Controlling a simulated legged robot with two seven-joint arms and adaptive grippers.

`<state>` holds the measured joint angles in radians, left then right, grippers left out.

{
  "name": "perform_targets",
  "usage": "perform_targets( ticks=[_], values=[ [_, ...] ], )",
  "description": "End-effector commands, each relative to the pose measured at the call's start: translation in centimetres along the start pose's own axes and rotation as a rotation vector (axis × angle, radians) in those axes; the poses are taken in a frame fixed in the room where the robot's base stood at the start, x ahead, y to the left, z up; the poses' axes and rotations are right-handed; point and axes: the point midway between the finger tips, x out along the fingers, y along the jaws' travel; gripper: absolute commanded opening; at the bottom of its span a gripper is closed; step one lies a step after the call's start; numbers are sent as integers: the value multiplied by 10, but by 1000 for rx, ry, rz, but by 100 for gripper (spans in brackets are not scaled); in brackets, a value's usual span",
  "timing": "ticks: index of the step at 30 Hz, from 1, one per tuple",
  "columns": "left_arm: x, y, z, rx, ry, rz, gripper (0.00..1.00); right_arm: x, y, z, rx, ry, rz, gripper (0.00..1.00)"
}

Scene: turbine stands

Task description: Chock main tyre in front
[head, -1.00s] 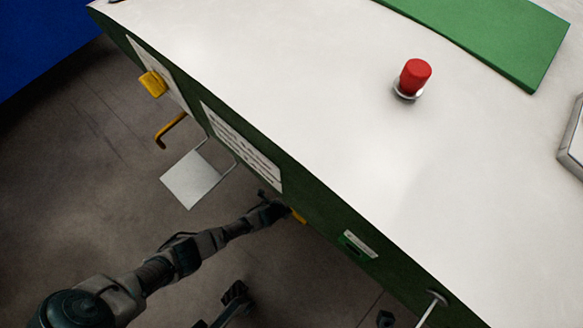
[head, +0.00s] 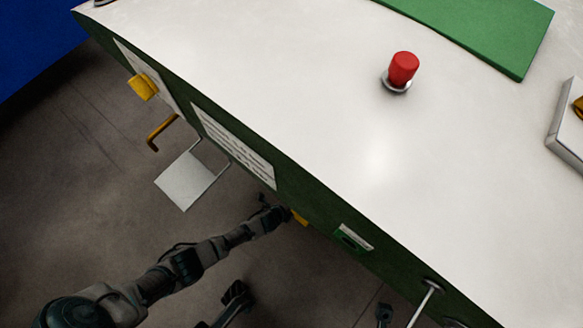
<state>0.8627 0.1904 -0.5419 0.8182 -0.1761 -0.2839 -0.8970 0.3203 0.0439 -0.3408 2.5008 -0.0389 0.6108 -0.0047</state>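I cannot make out a tyre or a chock in the head view. My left arm comes in from the lower left. Its gripper (head: 270,212) is beside the green side of the stand, near a small yellow part (head: 299,217). The gripper is small and dark, and I cannot tell whether its fingers are open or shut. I cannot pick out my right gripper.
A large stand with a white top (head: 300,130) fills the upper right. It carries a red button (head: 403,68) and a green panel (head: 480,30). A yellow block (head: 143,87), a yellow handle (head: 162,130) and a white plate (head: 185,181) stick out from its side. Floor lies left.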

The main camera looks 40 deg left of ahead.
Motion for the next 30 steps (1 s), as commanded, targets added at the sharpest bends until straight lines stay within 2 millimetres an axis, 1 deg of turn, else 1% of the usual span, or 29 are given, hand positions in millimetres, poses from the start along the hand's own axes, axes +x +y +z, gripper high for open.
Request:
perform_targets(
  ticks=[1,6,7,8,9,10,16,17,18,20,21,30],
  values=[
    [0,-3,-2,0,2,-6,0,1,0,0,0,2,-1,40],
    [0,-3,-2,0,2,-6,0,2,0,-2,0,6,-2,40],
    [0,-3,-2,0,2,-6,27,2,0,-2,0,7,-2,40],
    [0,-3,-2,0,2,-6,34,2,0,-2,0,7,-2,40],
    [0,-3,-2,0,2,-6,44,2,0,-2,0,7,-2,40],
    [0,-3,-2,0,2,-6,49,2,0,-2,0,7,-2,40],
    [0,-1,-1,0,1,-3,49,2,0,-2,0,7,-2,40],
    [0,2,-1,0,-1,2,54,2,0,-2,0,7,-2,40],
    [0,2,-1,0,-1,2,64,2,0,-2,0,7,-2,40],
    [0,1,-1,0,0,2,79,2,0,-2,0,7,-2,40],
    [0,1,-1,0,0,1,82,2,0,-2,0,7,-2,40],
    [0,0,-1,0,0,-1,82,3,0,-2,0,9,-2,40]
  ],
)
